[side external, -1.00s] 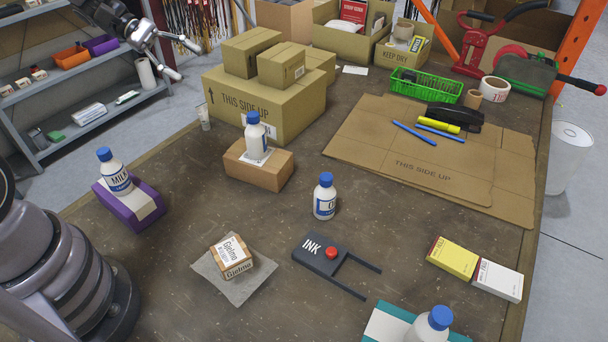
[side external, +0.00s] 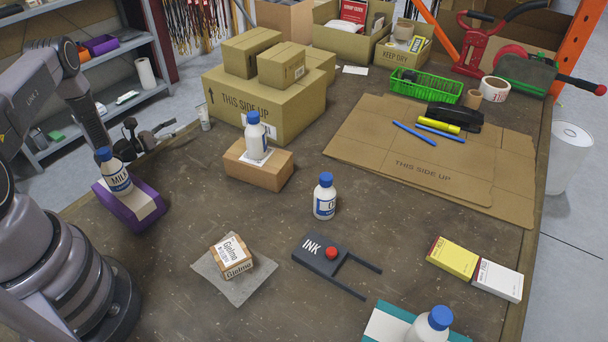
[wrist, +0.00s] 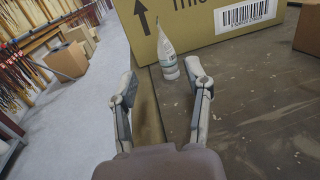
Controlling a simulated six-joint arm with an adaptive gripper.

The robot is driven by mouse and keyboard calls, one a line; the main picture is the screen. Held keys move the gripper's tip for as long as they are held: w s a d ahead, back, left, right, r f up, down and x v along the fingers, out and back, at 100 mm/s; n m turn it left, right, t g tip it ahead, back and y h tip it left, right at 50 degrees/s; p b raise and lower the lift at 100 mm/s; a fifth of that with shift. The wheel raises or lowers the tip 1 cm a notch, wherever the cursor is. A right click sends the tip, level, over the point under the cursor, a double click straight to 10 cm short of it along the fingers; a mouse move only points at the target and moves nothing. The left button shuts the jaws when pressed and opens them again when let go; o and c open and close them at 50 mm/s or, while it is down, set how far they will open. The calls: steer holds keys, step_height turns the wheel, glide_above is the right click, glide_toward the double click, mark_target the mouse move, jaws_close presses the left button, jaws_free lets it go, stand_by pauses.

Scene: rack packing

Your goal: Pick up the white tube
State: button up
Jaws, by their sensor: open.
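The white tube (side external: 204,117) stands upright near the table's far left edge, close to the front left corner of the large cardboard box. In the wrist view the tube (wrist: 168,58) looks tilted and sits ahead of my gripper (wrist: 161,86), between the lines of its two fingers. My gripper is open and empty, with a gap between it and the tube. In the side view my gripper (side external: 165,131) is low at the table's left edge, to the left of the tube and partly hard to make out.
The large box (side external: 265,108) stands right beside the tube. A small carton (side external: 258,172) with a white bottle (side external: 254,134) on it is nearby. The table between the carton and the edge is bare.

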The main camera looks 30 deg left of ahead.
mark_target(205, 123)
steer(key=w, duration=0.3)
steer(key=shift+w+d, duration=0.35)
steer(key=shift+d, duration=0.05)
steer(key=shift+w+d+f, duration=0.1)
steer(key=shift+w+d, duration=0.1)
steer(key=shift+w, duration=0.7)
steer(key=shift+w+d+f, duration=0.1)
steer(key=shift+w+d, duration=0.15)
steer(key=shift+w, duration=0.65)
steer(key=shift+w+d+f, duration=0.1)
steer(key=shift+w+d, duration=0.1)
steer(key=shift+w, duration=0.7)
jaws_close()
